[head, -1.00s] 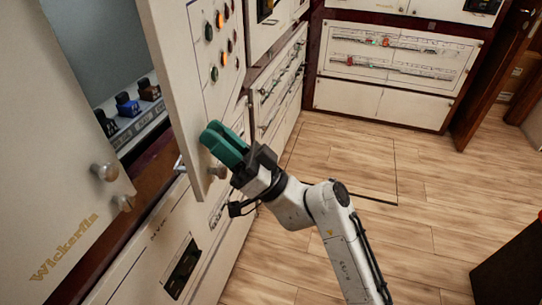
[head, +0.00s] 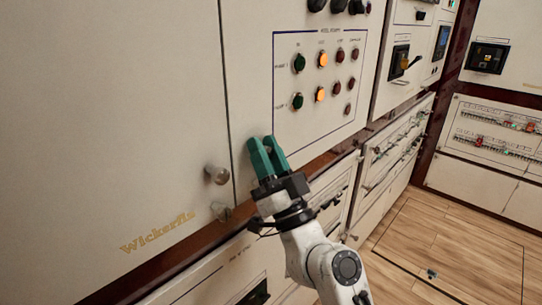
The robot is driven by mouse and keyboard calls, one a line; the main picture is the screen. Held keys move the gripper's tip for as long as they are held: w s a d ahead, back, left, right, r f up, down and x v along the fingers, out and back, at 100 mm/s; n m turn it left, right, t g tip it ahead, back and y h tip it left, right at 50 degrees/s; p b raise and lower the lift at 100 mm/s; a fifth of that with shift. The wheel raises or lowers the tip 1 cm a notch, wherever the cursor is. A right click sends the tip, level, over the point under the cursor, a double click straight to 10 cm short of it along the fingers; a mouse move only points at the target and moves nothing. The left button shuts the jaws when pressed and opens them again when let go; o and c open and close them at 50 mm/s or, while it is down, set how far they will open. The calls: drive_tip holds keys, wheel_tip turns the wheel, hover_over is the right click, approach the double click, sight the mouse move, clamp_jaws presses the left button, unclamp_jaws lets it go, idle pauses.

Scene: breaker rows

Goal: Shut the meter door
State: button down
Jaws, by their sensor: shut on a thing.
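The door with green, orange and red lamps (head: 240,60), which I take to be the meter door, stands on the right of the seam. It looks flush with the cream left door (head: 110,110), with only a thin dark seam between them. My gripper (head: 264,146) is at the lower left part of the lamp door, its teal fingers closed on what looks like the door's knob. The fingers mostly hide the knob. The inside of the cabinet is out of sight.
A round metal knob (head: 216,174) sticks out from the left door near the seam, with a small metal fitting (head: 221,211) below it. Lower drawers and panels (head: 395,145) run along the right.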

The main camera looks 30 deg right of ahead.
drive_tip(key=shift+w+a, duration=0.2)
drive_tip(key=c, duration=1)
unclamp_jaws()
drive_tip(key=shift+o, duration=0.8)
drive_tip(key=shift+a, duration=0.1)
drive_tip(key=shift+f+y, duration=0.2)
drive_tip(key=shift+y, duration=0.3)
drive_tip(key=s+d+f+h+b, duration=0.1)
drive_tip(key=s+d+f+b, duration=0.1)
drive_tip(key=s+f+b, duration=0.4)
drive_tip(key=shift+b+v, duration=0.4)
drive_tip(key=shift+v, duration=0.75)
